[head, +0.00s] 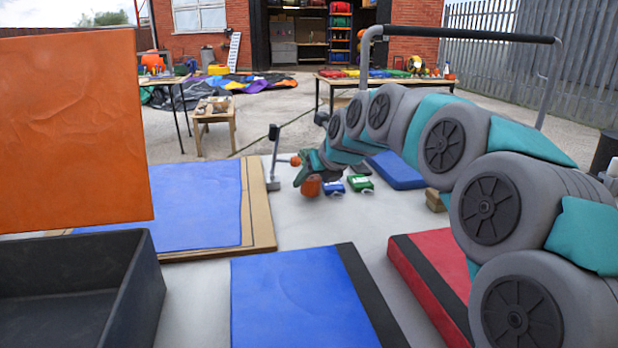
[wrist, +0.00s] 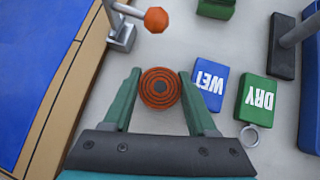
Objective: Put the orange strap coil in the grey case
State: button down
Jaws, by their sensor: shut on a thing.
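The orange strap coil (head: 311,187) is at the end of my arm in the middle of the head view. In the wrist view the coil (wrist: 160,88) is a round spiral with a dark centre. My gripper (wrist: 160,76), with green fingers, is shut on it, one finger at each side. In the head view my gripper (head: 306,176) is small and partly hidden by my arm. A dark grey open-topped box (head: 140,300) stands at the lower left, cut by the frame edge; it looks like the grey case. Its visible inside is empty.
A blue WET block (wrist: 207,84) and green DRY block (wrist: 257,100) lie right of the coil. A post with an orange knob (wrist: 156,20) stands ahead. Blue mats (head: 300,300) and a red mat (head: 440,270) lie nearer. An orange panel (head: 70,130) rises behind the box.

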notch_tip(320, 180, up, 14)
dwell(0.6)
